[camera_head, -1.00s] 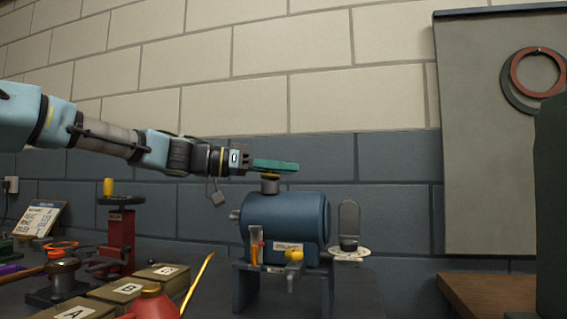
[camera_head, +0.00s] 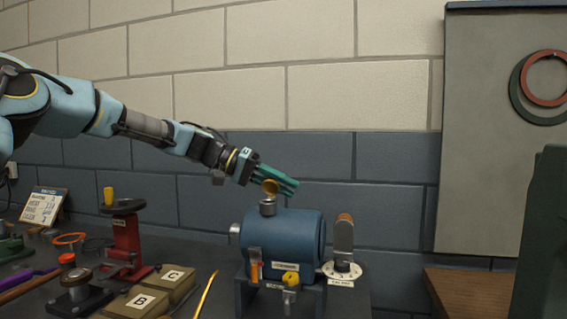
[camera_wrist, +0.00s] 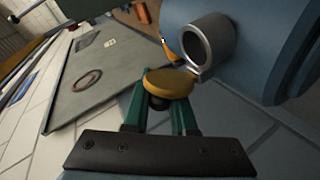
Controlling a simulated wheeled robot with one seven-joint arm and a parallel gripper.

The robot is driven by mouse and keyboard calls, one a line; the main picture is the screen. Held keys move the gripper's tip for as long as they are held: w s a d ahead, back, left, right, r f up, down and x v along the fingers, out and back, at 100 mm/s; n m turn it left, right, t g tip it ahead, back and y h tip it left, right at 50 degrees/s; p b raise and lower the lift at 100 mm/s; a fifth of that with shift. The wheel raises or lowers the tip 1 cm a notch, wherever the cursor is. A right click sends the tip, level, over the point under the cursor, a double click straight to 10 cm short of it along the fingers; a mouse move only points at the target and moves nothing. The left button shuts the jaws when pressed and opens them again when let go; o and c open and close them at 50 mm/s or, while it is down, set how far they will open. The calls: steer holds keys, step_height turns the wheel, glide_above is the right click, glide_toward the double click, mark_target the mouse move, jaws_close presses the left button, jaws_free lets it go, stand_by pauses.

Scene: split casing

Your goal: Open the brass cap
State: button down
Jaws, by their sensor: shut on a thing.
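The blue casing (camera_head: 285,238) stands on a stand on the bench, with a grey neck (camera_head: 267,207) on top. The brass cap (camera_head: 269,187) is tilted up at the neck's edge. In the wrist view the cap (camera_wrist: 168,83) shows as a yellow disc beside the neck (camera_wrist: 208,42), whose round mouth is open and uncovered. My gripper (camera_head: 276,183) has green fingers and comes down at a slant from the upper left. Its fingers (camera_wrist: 163,108) are shut on the cap or a dark knob under it. Whether the cap touches the neck's rim is hard to tell.
A yellow valve (camera_head: 290,279) and an orange-topped vial (camera_head: 255,264) are on the casing's front. A red stand (camera_head: 126,240) and lettered boxes (camera_head: 138,303) are at left.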

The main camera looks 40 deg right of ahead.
steer(key=n+y+p, duration=0.1)
steer(key=p, duration=0.2)
steer(key=d+n+g+y+p, duration=0.1)
steer(key=p, duration=0.3)
steer(key=shift+w+n, duration=0.2)
steer(key=shift+n, duration=0.2)
steer(key=f+n+g+y+p, duration=0.1)
steer(key=n+y+p, duration=0.1)
steer(key=p, duration=0.2)
steer(key=shift+w+d+f, duration=0.1)
steer(key=shift+w+f, duration=0.05)
steer(key=c, duration=0.7)
jaws_free()
steer(key=shift+w, duration=0.15)
steer(key=b+v, duration=0.3)
steer(key=v, duration=0.7)
steer(key=shift+w, duration=0.25)
